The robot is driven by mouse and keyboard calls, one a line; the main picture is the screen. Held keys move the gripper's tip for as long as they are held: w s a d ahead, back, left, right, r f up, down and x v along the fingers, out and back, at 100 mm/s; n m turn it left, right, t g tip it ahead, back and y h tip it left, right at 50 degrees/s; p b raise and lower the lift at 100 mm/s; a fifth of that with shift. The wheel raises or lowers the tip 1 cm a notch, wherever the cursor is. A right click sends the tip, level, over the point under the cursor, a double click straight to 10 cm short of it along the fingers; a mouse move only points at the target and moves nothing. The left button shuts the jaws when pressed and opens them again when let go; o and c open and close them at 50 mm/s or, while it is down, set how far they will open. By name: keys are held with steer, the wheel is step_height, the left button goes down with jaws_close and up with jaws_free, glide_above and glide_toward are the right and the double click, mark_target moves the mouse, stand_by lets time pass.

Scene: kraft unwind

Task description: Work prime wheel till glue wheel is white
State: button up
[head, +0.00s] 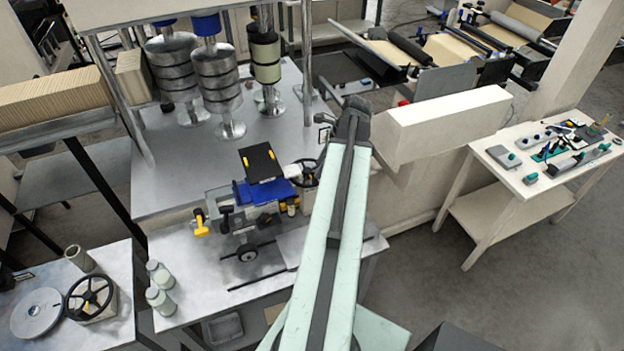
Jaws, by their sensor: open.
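A dark spoked hand wheel (303,172) stands at the right side of a blue and black glue unit (262,192) on the metal bench. A small dark wheel (247,254) sits low at the front of this unit. A black hand wheel (88,298) is mounted on a pale block on the lower left table. I cannot tell from their looks which is the prime wheel or the glue wheel, and no white coating is clear. My arm rises from the bottom to a dark joint just right of the unit's hand wheel. My gripper is hidden behind the arm.
Steel rollers (215,80) stand on the bench behind the unit. Two pale bottles (160,288) stand at its front left. A white beam (440,125) lies close to my arm's right. A tool table (535,178) is far right, with open floor before it.

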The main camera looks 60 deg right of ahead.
mark_target(308, 169)
steer(key=b+x, duration=0.4)
steer(key=x, duration=0.1)
steer(key=shift+f, duration=0.3)
steer(key=shift+r, duration=0.15)
jaws_close()
stand_by(0.8)
